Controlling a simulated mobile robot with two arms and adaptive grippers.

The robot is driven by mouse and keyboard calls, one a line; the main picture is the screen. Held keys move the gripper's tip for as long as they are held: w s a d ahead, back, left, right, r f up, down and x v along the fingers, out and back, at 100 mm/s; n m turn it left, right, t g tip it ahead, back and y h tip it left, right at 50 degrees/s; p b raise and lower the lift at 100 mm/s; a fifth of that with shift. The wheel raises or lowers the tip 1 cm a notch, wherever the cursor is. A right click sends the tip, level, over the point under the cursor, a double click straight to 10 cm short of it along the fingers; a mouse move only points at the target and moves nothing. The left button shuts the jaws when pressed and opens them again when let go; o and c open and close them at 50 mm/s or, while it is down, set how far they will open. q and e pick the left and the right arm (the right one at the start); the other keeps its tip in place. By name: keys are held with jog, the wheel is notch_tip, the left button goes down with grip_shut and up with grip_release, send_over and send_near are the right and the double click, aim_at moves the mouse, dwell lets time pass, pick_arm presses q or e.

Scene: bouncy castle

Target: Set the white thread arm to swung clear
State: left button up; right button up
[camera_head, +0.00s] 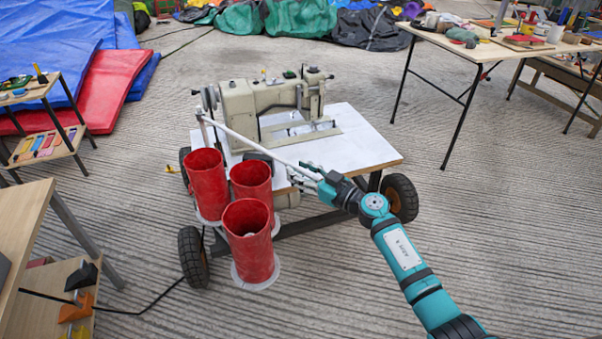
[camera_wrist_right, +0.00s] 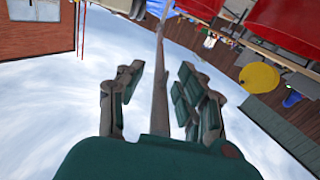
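The white thread arm (camera_head: 255,144) is a long thin rod. It runs from a post at the left of the sewing machine (camera_head: 262,98) down to the right, across the front of the white tabletop (camera_head: 360,143). My right gripper (camera_head: 308,173) is at the rod's right end. In the right wrist view the rod (camera_wrist_right: 160,85) passes between the spread fingers of this gripper (camera_wrist_right: 161,82), with a gap on both sides. The fingers are open and do not visibly grip it. My left gripper is not in view.
Three red cylinders (camera_head: 248,218) on white discs stand at the cart's front left, below the rod. The cart has black wheels (camera_head: 400,197). A wooden shelf (camera_head: 60,300) stands at lower left, a table (camera_head: 500,45) at upper right. The floor at right is clear.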

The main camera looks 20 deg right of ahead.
jog(key=shift+c, duration=0.2)
grip_shut()
jog(key=shift+d+f, duration=0.1)
